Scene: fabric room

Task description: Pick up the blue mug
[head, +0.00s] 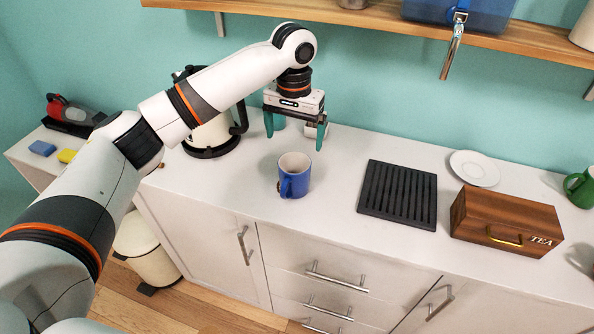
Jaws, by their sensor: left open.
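The blue mug (294,177) stands upright on the white counter, with a pale inside and its handle turned toward the front. My left gripper (294,138) is open and points down behind the mug, near the wall. Its two green fingers are apart, and I see nothing held between them. A white object shows behind the right finger, partly hidden. The gripper and the mug are apart. My right gripper is not in view.
A kettle (212,138) stands left of the gripper, partly behind my arm. A black ribbed tray (398,194), a white saucer (474,168), a wooden TEA box (506,220) and a green mug (580,187) are to the right. A wooden shelf (400,27) hangs above.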

